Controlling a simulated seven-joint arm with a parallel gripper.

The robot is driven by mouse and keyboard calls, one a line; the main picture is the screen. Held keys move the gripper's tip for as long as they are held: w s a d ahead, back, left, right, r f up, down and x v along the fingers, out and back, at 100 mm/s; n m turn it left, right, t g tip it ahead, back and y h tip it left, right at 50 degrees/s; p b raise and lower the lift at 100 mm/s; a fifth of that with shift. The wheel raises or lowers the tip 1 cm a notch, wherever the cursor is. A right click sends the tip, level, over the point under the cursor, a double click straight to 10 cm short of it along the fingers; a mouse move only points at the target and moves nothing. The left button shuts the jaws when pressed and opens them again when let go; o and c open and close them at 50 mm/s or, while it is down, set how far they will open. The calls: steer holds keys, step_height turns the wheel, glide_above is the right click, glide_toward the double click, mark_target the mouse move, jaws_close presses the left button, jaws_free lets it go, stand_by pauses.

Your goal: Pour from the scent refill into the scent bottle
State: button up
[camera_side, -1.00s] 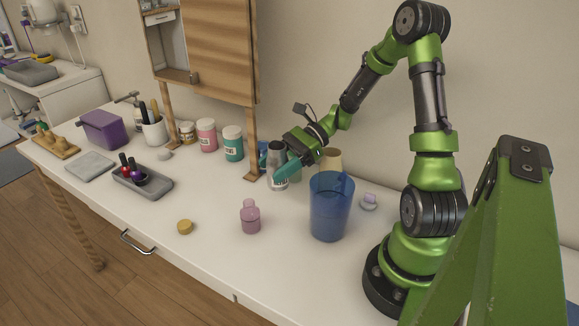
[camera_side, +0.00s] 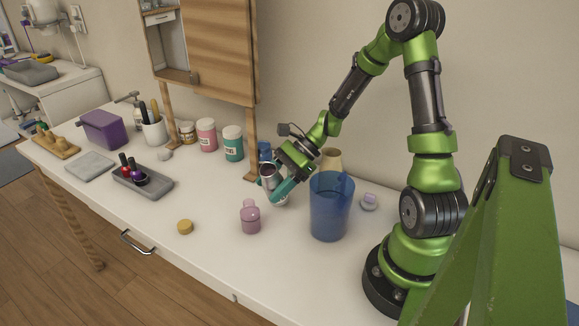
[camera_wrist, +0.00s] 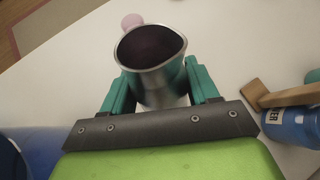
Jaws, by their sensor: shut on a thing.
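The scent refill seems to be a steel pitcher (camera_side: 267,173), with a dark inside. My gripper (camera_side: 277,188) is shut on it, with teal fingers on either side. In the side view the pitcher leans a little, its mouth toward the left; whether its base clears the counter is hard to tell. The wrist view looks into the mouth of the pitcher (camera_wrist: 152,50). The scent bottle seems to be the small mauve bottle (camera_side: 250,218), upright on the counter in front of the pitcher and apart from it. Part of the bottle (camera_wrist: 132,20) shows beyond the pitcher's rim in the wrist view.
A blue translucent tumbler (camera_side: 330,208) stands right of the bottle, close to my gripper. A round tan lid (camera_side: 185,227) lies left of the bottle. A wooden cabinet leg (camera_side: 252,145), a teal jar (camera_side: 233,144) and a blue container (camera_side: 265,151) stand behind. The front counter is mostly clear.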

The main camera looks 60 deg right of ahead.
steer(key=shift+a+f, duration=0.2)
steer(key=shift+f, duration=0.2)
steer(key=shift+w+a+h, duration=0.1)
steer(key=shift+a+h, duration=0.25)
steer(key=shift+h, duration=0.65)
steer(key=shift+w+a+r+n+g+h, duration=0.1)
steer(key=shift+a+r+n+g+h, duration=0.4)
steer(key=shift+r+h, duration=0.35)
steer(key=shift+h+p, duration=0.3)
steer(key=shift+h, duration=0.45)
steer(key=shift+d+f+g+h+p, duration=0.1)
steer(key=shift+f+g+h+p, duration=0.25)
steer(key=shift+h+p, duration=0.65)
steer(key=shift+d+r+n+g+h+p, duration=0.1)
steer(key=shift+r+n+g+h+p, duration=0.4)
steer(key=shift+h+p, duration=0.95)
stand_by(2.5)
